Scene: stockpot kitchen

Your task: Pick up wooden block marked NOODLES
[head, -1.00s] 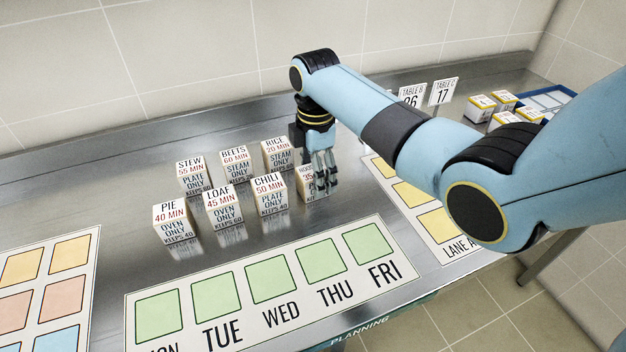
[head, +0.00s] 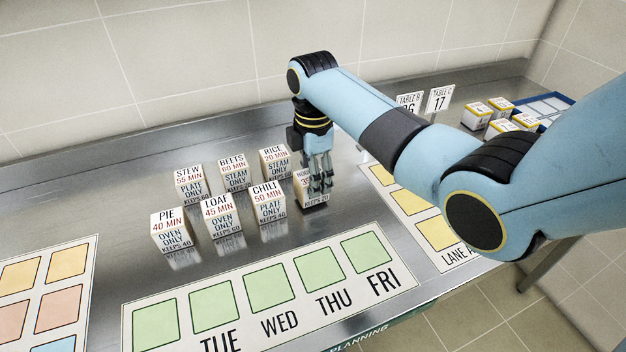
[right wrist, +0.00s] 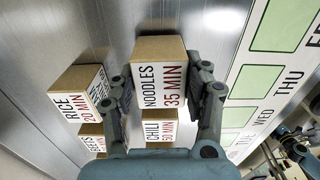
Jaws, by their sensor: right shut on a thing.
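The NOODLES block (right wrist: 160,85) is a wooden block with a white label reading NOODLES, 35 MIN. In the head view the NOODLES block (head: 303,190) is at the right end of the front row, partly hidden by my gripper. My right gripper (head: 320,190) is shut on it; in the right wrist view the fingers of the right gripper (right wrist: 168,95) lie on both sides of it. The block seems tilted or slightly raised in the head view; how far it is off the counter is hard to tell.
The CHILI block (head: 268,203) stands just left of it and the RICE block (head: 274,160) behind. LOAF (head: 221,216), PIE (head: 169,230), STEW (head: 189,182) and BEETS (head: 233,172) stand further left. The weekday board (head: 250,318) with empty green squares lies in front. Table cards (head: 439,99) stand behind right.

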